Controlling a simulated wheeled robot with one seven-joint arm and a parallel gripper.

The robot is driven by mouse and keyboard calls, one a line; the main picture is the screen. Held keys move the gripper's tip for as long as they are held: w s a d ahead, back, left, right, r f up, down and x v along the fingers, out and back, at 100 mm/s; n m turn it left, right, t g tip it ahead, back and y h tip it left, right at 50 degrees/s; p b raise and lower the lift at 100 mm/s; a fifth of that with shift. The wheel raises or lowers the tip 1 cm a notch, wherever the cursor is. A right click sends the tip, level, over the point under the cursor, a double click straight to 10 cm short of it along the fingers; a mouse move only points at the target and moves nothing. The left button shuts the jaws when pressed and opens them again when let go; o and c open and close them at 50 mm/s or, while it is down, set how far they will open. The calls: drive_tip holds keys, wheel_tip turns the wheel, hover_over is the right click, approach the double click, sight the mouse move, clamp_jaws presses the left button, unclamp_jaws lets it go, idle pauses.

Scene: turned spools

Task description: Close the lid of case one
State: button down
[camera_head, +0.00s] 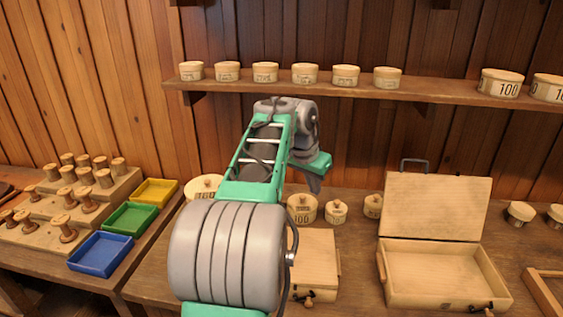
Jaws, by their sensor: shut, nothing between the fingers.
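An open wooden case (442,302) stands on the bench at the right, its lid (435,207) raised nearly upright at the back, with a dark handle on the lid's top edge. The inside of the case looks empty. A second wooden case (314,258) with its lid down lies left of it, partly hidden behind my arm. I cannot read a number on either case. My gripper (315,184) is shut and empty, above the bench and left of the raised lid, apart from it in the picture.
Lidded round boxes (302,208) stand behind the closed case. A shelf (330,88) with several round boxes runs above. Yellow, green and blue trays (101,254) and stepped racks of spools (60,232) are at the left. A wooden frame (543,292) lies at the right edge.

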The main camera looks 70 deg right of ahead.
wheel_tip(320, 180, up, 7)
drive_tip(key=p, duration=0.6)
drive_tip(key=shift+r, duration=0.2)
